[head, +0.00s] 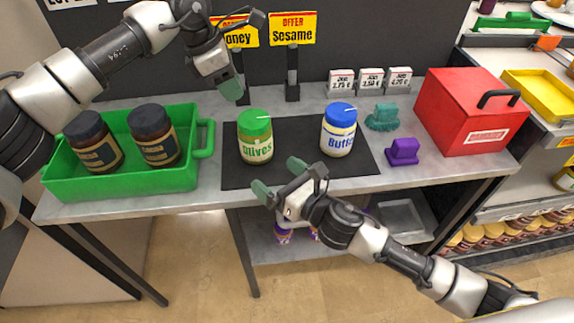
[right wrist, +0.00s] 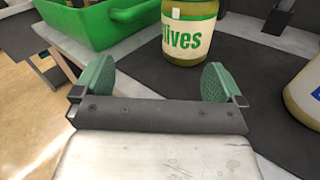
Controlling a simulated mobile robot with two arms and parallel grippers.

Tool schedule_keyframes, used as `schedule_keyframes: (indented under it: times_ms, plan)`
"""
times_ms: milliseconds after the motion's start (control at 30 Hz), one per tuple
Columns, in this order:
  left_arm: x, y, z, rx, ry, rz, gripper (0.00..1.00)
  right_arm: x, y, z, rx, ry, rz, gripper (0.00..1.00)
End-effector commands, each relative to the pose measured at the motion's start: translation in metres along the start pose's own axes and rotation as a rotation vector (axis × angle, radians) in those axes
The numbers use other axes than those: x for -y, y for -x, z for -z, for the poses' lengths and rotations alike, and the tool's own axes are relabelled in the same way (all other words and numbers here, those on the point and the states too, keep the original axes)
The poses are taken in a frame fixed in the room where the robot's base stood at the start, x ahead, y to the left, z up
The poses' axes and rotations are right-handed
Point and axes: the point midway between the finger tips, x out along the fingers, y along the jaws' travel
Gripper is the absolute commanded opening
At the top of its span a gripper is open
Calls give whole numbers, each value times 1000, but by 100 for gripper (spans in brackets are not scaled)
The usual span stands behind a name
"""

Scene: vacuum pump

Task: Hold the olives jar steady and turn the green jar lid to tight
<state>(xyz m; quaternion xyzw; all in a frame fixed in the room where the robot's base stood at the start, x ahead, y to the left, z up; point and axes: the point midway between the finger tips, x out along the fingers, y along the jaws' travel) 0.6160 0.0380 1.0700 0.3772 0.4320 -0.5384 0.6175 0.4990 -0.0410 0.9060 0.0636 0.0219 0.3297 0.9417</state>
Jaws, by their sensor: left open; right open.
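The olives jar (head: 257,148) stands upright on the black mat, with the green jar lid (head: 254,121) on top. In the right wrist view the jar (right wrist: 188,38) shows its lower part beyond my fingers, and its lid is out of frame. My right gripper (head: 279,178) is open and empty in front of the jar, apart from it, near the table's front edge. Its two green finger pads (right wrist: 157,82) are spread apart. My left gripper (head: 236,88) is open, above and behind the jar to the left, not touching it. How tight the lid sits cannot be told.
A jar with a blue lid (head: 338,131) stands right of the olives on the black mat (head: 291,155). A green crate (head: 126,186) with two dark jars is at left. A purple object (head: 402,152), a teal object (head: 382,117) and a red box (head: 468,110) are at right. Sign stands (head: 292,75) rise behind.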

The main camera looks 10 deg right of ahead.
Motion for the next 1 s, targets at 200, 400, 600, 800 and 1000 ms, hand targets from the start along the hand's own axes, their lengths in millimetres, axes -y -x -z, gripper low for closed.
schedule_keyframes:
  times_ms: [200,400,600,800,1000]
  plan:
    - [0,0,0,0,0,0,43,29,-9,-9,8,133,115,100]
    - [0,0,0,0,0,0,43,33,-35,-11,9,137,120,100]
    - [0,0,0,0,0,0,43,38,-72,-11,8,134,119,100]
    - [0,0,0,0,0,0,43,41,-100,-11,7,133,118,100]
    - [0,0,0,0,0,0,43,42,-112,-11,7,134,116,100]
